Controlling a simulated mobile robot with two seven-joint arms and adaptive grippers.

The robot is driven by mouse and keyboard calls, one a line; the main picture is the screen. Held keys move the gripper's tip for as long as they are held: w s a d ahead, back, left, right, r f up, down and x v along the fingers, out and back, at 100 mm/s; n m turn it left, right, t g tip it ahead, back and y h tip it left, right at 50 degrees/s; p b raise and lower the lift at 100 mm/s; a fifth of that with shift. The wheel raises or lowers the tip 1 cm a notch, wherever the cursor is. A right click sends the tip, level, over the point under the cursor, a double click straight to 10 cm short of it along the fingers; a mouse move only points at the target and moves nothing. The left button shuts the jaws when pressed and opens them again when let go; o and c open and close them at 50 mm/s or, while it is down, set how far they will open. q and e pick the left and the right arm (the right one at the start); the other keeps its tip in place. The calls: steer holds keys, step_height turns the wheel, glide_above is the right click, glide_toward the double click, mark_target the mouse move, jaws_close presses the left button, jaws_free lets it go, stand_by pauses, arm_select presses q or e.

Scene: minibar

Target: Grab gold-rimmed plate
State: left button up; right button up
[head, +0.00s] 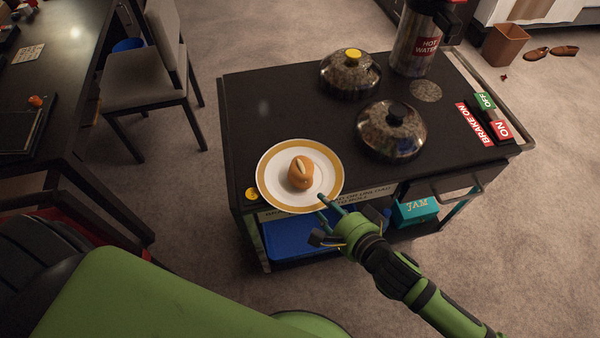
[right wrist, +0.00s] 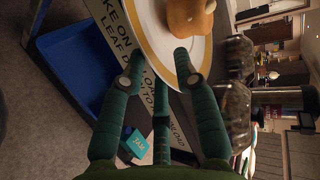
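The gold-rimmed plate (head: 267,188) is white with a broad gold band and lies at the front left of the dark cart top, its edge at the cart's front edge. A bread roll (head: 300,173) sits on it. My right gripper (head: 326,205) is at the plate's front right edge. In the right wrist view the gripper (right wrist: 160,62) has its fingers spread, with the plate's rim (right wrist: 163,62) between them. One finger overlaps the plate's top face and another is on the outer side; I cannot tell whether they touch it. My left gripper is not in view.
Two domed lids (head: 350,74) (head: 391,131) and a hot water flask (head: 420,38) stand behind on the cart top (head: 270,108). Brake labels lie at right. Below are a blue bin (head: 290,238) and a jam box (head: 414,211). A chair (head: 150,75) stands left.

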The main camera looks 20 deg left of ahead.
steer(key=shift+w+a+f, duration=0.25)
steer(key=shift+w+a, duration=0.05)
steer(key=shift+a, duration=0.15)
jaws_close()
steer(key=shift+r, duration=0.1)
steer(key=shift+r, duration=0.1)
